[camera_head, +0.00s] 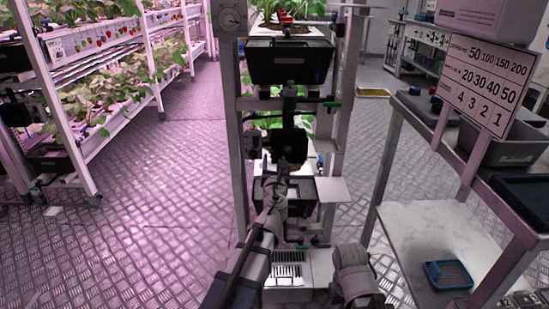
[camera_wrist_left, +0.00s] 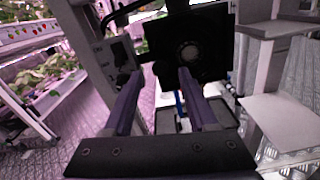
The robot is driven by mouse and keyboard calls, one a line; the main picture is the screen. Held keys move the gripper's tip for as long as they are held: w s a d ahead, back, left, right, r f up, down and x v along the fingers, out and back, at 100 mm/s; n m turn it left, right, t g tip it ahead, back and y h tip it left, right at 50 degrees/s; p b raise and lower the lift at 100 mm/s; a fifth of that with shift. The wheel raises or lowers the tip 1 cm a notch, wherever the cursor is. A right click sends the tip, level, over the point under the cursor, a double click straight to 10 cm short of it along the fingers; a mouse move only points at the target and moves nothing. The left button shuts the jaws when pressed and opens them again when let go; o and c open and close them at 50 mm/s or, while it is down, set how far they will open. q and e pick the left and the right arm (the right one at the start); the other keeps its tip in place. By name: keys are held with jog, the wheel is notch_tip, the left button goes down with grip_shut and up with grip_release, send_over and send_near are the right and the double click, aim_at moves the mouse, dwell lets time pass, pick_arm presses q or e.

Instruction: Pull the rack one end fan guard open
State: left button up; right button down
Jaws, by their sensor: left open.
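The fan guard (camera_head: 290,146) is a dark square plate on the end of the rack, at mid height between two black bins. In the left wrist view the guard (camera_wrist_left: 208,45) fills the upper middle, with a pale round hub in it. I cannot tell whether it stands flush or ajar. My left gripper (camera_head: 283,168) is just in front of the guard's lower part. In the left wrist view its two fingers (camera_wrist_left: 160,76) are apart with nothing between them, and the tips point at the guard's lower left. Contact cannot be told. My right gripper does not show.
A black bin (camera_head: 289,62) sits above the guard and another (camera_head: 300,192) below. A small pale shelf (camera_head: 318,190) juts out right of the gripper. A side table (camera_head: 430,235) with a blue tray (camera_head: 448,274) stands at right. The floor at left is clear.

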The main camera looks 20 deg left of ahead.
pick_arm(q)
jog(key=x, duration=0.2)
jog(key=shift+w+a, duration=0.1)
jog(key=shift+w, duration=0.3)
jog(key=shift+c, duration=0.3)
grip_shut()
dwell(0.8)
